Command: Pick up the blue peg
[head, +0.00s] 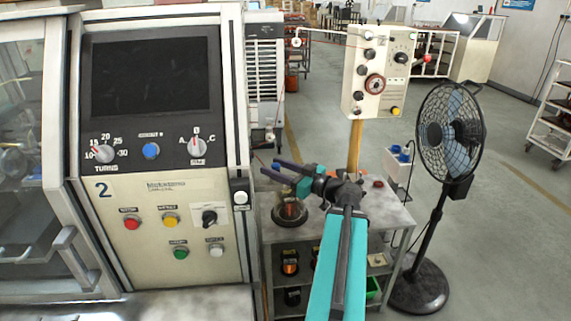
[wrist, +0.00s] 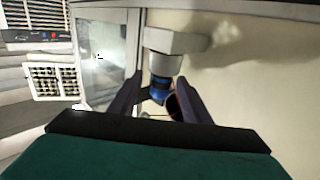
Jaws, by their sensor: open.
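My gripper (head: 270,166) is open and reaches left over the small grey table, its two dark purple fingers pointing toward the side of the machine. In the wrist view the fingers of my gripper (wrist: 154,98) stand apart. A blue peg-like piece (wrist: 160,86) shows between and beyond the fingertips, below a pale cylindrical part on a bracket. I cannot tell whether either finger touches it. A dark, reddish-edged round shape (wrist: 173,106) is partly hidden by the right finger. I cannot clearly make out the blue peg in the head view.
The machine with its control panel (head: 165,185) stands close at left. The grey table (head: 385,222) carries a round dark-based part (head: 290,210). A control box on a post (head: 378,75) and a standing fan (head: 450,130) are at right. Open floor lies behind.

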